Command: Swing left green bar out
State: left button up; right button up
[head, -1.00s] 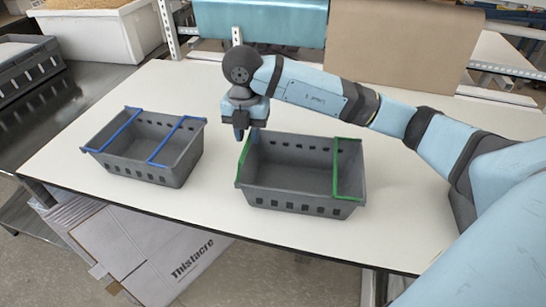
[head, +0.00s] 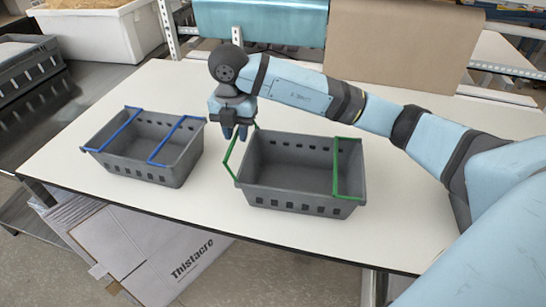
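A grey crate with green bars (head: 290,197) stands on the white table. Its left green bar (head: 229,157) is tilted outward, leaning left past the crate's left wall. Its right green bar (head: 335,168) lies over the inside of the crate near the right end. My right gripper (head: 235,134) points down just above and behind the left green bar, close to its far end. Its two fingers show with a small gap between them; whether they touch the bar is hard to tell. My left gripper is not in view.
A grey crate with blue bars (head: 150,170) stands on the left of the white table (head: 200,235). A brown paper roll (head: 400,45) and a teal roll (head: 258,20) are at the back. The table front is clear.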

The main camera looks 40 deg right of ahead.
jog(key=shift+r, duration=0.1)
dwell(0.4)
notch_tip(320, 180, up, 8)
jog(key=p, duration=0.4)
jog(key=shift+s+d+p, duration=0.35)
jog(key=shift+s+p, duration=0.05)
dwell(0.4)
